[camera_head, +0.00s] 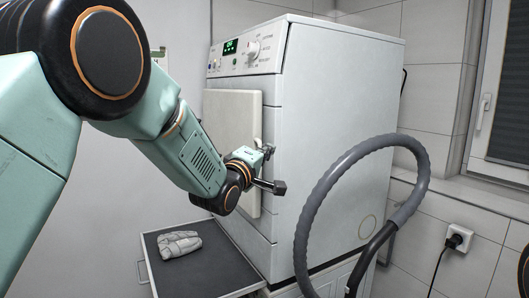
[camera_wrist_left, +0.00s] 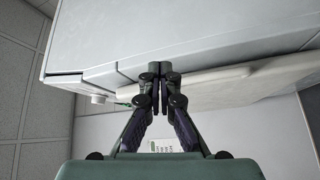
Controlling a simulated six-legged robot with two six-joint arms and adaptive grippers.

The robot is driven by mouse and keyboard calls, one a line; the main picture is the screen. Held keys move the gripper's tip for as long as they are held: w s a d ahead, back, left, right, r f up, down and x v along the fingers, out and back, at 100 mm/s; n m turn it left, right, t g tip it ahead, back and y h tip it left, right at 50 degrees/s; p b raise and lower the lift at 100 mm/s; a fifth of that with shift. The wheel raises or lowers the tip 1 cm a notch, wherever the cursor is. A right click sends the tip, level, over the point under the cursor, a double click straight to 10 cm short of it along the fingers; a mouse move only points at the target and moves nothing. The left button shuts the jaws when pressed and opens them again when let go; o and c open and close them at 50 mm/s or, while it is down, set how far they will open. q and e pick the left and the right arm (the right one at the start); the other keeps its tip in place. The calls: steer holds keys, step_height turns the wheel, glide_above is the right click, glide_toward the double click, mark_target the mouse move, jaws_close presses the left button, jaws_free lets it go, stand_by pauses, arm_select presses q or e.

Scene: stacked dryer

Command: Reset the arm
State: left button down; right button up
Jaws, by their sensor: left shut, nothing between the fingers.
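My left arm reaches in from the left in the head view. Its gripper (camera_head: 268,149) is in front of the white dryer (camera_head: 340,130), beside the edge of the pale square door (camera_head: 232,108). In the left wrist view the gripper (camera_wrist_left: 160,78) has its fingertips together with nothing between them. The dryer (camera_wrist_left: 190,35) and its door (camera_wrist_left: 225,88) lie beyond the fingers there. The door looks closed. I cannot tell whether the fingers touch the dryer. My right gripper is not in view.
A pulled-out dark tray (camera_head: 200,270) below the dryer holds a folded grey cloth (camera_head: 179,244). A thick grey hose (camera_head: 318,205) loops at the dryer's right side. A wall socket (camera_head: 458,238) with a plug is at right. A window (camera_head: 507,95) is beyond.

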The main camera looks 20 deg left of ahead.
arm_select(q)
steer(key=d+m, duration=0.1)
steer(key=d, duration=0.4)
steer(key=s+a+f+m+g+y+b, duration=0.1)
steer(key=s+a+f+m+g, duration=0.15)
steer(key=f, duration=0.45)
steer(key=s+a+f+m+g+y, duration=0.1)
steer(key=s+a+f+m, duration=0.25)
steer(key=f, duration=0.45)
steer(key=s+d+f+m+g+b, duration=0.15)
steer(key=s+f, duration=0.25)
steer(key=f, duration=0.5)
steer(key=s+f+m+g+b, duration=0.1)
steer(key=s+f+g+b, duration=0.3)
steer(key=f, duration=0.6)
steer(key=s+a+f+m+g+b, duration=0.1)
steer(key=s+f+g+b, duration=0.4)
steer(key=s+f, duration=1.2)
steer(key=s+a+f+m+g+y+b, duration=0.1)
steer(key=s+f+g+b, duration=0.4)
steer(key=s+f, duration=1.1)
steer(key=s+b, duration=0.1)
steer(key=s, duration=0.6)
steer(key=shift+f+m, duration=0.35)
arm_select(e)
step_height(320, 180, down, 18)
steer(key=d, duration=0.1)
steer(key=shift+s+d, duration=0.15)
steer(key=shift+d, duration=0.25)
